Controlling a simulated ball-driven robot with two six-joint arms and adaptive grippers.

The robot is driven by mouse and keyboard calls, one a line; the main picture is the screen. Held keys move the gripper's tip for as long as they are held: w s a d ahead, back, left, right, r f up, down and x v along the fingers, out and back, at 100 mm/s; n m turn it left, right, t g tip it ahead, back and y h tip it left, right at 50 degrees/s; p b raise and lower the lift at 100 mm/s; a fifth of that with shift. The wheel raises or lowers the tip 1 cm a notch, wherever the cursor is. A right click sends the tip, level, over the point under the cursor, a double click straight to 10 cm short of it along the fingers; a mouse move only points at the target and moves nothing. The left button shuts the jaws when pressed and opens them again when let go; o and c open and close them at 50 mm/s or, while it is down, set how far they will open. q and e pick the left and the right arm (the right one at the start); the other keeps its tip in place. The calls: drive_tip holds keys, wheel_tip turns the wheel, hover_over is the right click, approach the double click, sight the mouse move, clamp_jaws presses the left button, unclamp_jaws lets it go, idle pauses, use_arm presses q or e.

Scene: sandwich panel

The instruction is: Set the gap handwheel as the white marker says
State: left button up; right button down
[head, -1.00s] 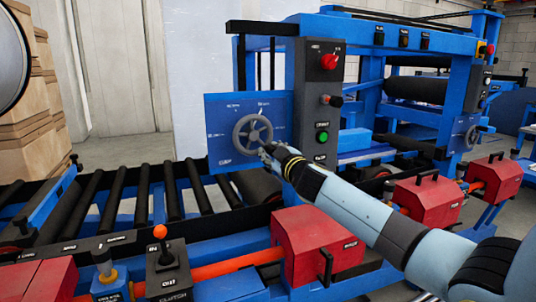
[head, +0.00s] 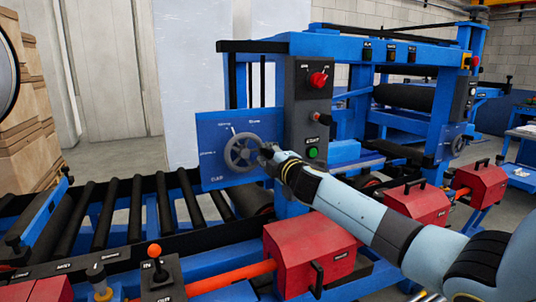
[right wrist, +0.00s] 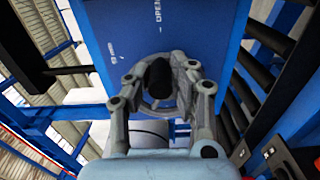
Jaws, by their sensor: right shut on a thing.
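The grey gap handwheel (head: 238,164) is mounted on a blue panel (head: 207,178) with small white marks and lettering, too small to read surely in the head view. In the right wrist view, one label on the panel (right wrist: 205,25) reads like "OPEN". My right gripper (head: 267,152) is at the right side of the wheel's rim. In the right wrist view, its fingers (right wrist: 160,82) are closed around the wheel's black handle (right wrist: 159,76). They hide part of the rim. Which mark the wheel points at cannot be told. My left gripper is not in view.
A dark control column (head: 305,105) with a red knob (head: 318,79) and a green button (head: 313,152) stands right of the panel. Red housings (head: 310,250) and a roller conveyor (head: 135,215) lie below. A lever with an orange ball (head: 154,250) stands at the front.

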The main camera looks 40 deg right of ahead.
drive_tip(key=shift+r+n+p, duration=0.3)
drive_tip(key=shift+r+n, duration=0.2)
drive_tip(key=shift+n, duration=0.3)
drive_tip(key=shift+a, duration=0.1)
drive_tip(key=c, duration=1.1)
unclamp_jaws()
drive_tip(key=shift+c, duration=0.2)
drive_tip(key=shift+f, duration=0.1)
drive_tip(key=shift+s, duration=0.35)
drive_tip(key=v, duration=1.1)
drive_tip(key=shift+s, duration=0.15)
